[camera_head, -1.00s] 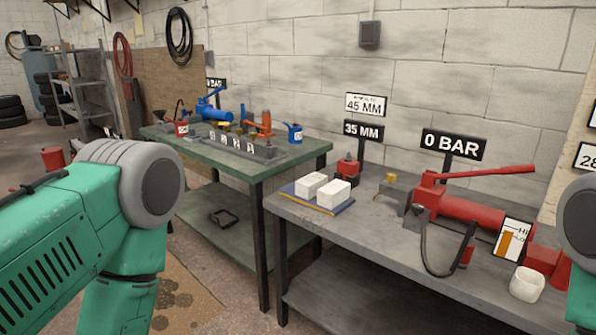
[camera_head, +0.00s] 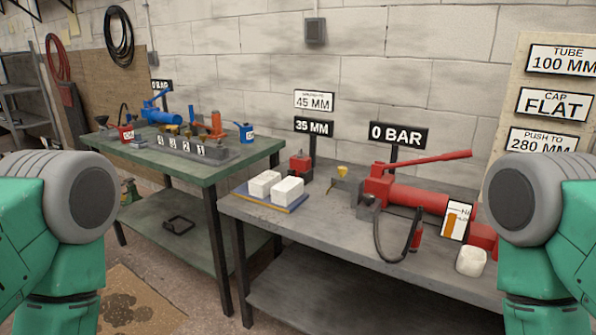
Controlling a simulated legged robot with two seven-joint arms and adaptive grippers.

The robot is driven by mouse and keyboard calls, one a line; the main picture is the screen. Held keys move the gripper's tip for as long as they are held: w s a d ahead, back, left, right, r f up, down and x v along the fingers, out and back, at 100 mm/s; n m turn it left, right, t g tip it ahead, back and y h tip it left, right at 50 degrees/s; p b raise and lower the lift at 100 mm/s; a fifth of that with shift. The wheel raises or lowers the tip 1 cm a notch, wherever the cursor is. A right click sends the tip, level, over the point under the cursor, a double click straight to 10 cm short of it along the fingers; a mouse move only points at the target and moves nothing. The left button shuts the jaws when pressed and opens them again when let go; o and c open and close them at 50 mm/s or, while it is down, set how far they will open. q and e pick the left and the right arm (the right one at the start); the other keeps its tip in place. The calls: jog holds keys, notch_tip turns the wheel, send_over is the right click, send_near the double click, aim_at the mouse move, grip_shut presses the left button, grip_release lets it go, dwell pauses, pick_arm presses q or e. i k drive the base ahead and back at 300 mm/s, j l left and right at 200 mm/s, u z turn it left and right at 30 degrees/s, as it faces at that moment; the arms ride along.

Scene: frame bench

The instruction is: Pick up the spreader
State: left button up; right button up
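I cannot tell for certain which item is the spreader. A small red and dark tool (camera_head: 300,167) stands on the grey bench, under signs reading 45 MM and 35 MM. To its right is a grey piece with a yellow top (camera_head: 343,178). A red hydraulic pump (camera_head: 420,196) with a long handle and black hose lies farther right. Neither of my grippers is in view; only my green and grey arm links show at both sides.
Two white blocks (camera_head: 272,186) lie on a blue board at the grey bench's (camera_head: 330,228) left end. A white cup-like object (camera_head: 471,261) is near its front right. A green-topped bench (camera_head: 215,172) with blue and orange tools stands left. A sign board (camera_head: 545,90) is at right.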

aim_at(300, 163)
jog(key=i+j+z, duration=0.1)
jog(key=z, duration=0.3)
jog(key=i+j+z, duration=0.1)
jog(key=z, duration=0.25)
jog(key=j+z, duration=0.25)
jog(key=z, duration=0.15)
jog(key=i+j+z, duration=0.1)
jog(key=j+z, duration=0.25)
jog(key=l, duration=0.15)
